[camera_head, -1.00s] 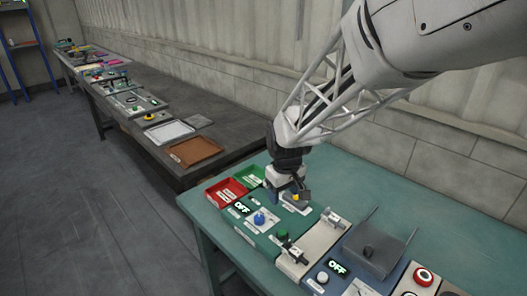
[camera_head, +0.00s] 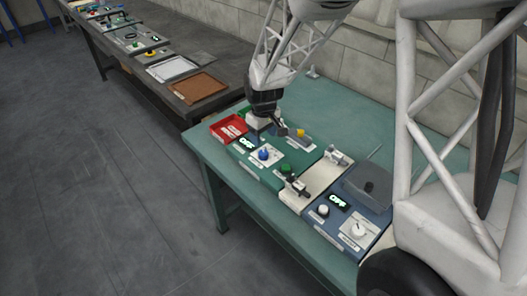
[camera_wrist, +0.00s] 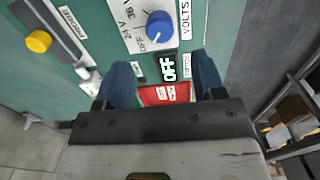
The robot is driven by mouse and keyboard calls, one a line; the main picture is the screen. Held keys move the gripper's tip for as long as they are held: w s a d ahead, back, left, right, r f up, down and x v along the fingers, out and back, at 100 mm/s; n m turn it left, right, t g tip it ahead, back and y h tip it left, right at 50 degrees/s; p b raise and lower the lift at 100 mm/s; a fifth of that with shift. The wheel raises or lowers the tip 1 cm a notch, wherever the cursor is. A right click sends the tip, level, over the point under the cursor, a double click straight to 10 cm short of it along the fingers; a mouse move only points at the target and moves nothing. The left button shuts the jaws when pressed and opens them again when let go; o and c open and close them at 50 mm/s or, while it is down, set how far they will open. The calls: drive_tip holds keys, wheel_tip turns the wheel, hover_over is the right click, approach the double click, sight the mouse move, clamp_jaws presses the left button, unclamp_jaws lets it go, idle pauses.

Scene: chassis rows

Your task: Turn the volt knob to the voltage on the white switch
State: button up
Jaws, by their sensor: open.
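A blue volt knob (camera_head: 263,154) sits on a white dial plate on the green chassis (camera_head: 284,172). In the wrist view the blue knob (camera_wrist: 159,25) has marks for OFF, 24V and 36 and a VOLTS label beside it. A display (camera_wrist: 168,67) reads OFF. My gripper (camera_wrist: 163,78) is open, its blue fingers either side of the display, with nothing held; the knob is ahead of the fingertips. In the head view my gripper (camera_head: 262,128) hangs over the chassis's far left end. I cannot make out a white switch with a readable voltage.
A red tray (camera_head: 228,127) with labelled pieces lies beside my gripper. A yellow knob (camera_head: 300,133) and a green knob (camera_head: 286,169) are on the green chassis. A blue chassis (camera_head: 345,221) with a white knob (camera_head: 358,231) stands to the right. The green table's front strip is clear.

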sight(264, 152)
drive_tip(key=shift+f, duration=0.15)
drive_tip(key=shift+f, duration=3.75)
drive_tip(key=shift+c, duration=0.3)
drive_tip(key=c, duration=0.9)
drive_tip(key=shift+o, duration=0.2)
